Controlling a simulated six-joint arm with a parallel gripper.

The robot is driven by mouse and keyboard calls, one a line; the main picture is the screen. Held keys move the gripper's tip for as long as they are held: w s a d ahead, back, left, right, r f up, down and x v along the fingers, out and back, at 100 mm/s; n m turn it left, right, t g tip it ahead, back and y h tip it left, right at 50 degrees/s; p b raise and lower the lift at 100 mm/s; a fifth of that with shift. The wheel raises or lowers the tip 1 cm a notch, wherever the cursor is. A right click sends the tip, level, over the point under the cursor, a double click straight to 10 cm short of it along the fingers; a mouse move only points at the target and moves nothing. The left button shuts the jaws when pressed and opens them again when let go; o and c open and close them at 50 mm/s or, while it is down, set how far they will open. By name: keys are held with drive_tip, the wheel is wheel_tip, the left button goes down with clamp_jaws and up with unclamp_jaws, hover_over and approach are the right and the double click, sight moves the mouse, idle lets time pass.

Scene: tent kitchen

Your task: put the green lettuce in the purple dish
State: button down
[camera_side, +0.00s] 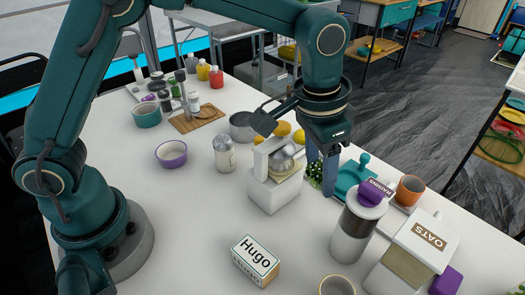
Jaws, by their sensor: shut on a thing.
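My gripper (323,172) points down on the right of the picture, behind the white mixer. It is shut on the green lettuce (314,174), a small dark leafy bunch at its fingertips. The mixer partly hides the lettuce. I cannot tell whether the lettuce touches the table. The dish is well to the left of my gripper.
The white mixer (274,190) stands between gripper and dish, with a lidded jar (224,154) and a grey pot (242,126) nearby. A teal press (352,178), a purple-topped canister (355,225) and an oats box (414,255) crowd the right. The table around the dish is clear.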

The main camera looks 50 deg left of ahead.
drive_tip(key=shift+r, duration=0.55)
drive_tip(key=shift+w+a+r+n, duration=0.1)
drive_tip(key=shift+w+a+n, duration=0.1)
drive_tip(key=shift+w+n, duration=0.5)
drive_tip(key=w+a+r+n+y, duration=0.1)
drive_tip(key=w+a+r+n, duration=0.15)
drive_tip(key=a+n, duration=0.4)
drive_tip(key=n+g+y, duration=0.1)
drive_tip(key=n, duration=0.9)
hover_over(173, 155)
drive_tip(key=d, duration=0.1)
drive_tip(key=f, duration=0.1)
drive_tip(key=shift+s+d+f, duration=0.15)
drive_tip(key=shift+f, duration=1.85)
drive_tip(key=shift+s+d+f, duration=0.1)
drive_tip(key=shift+f, duration=1.9)
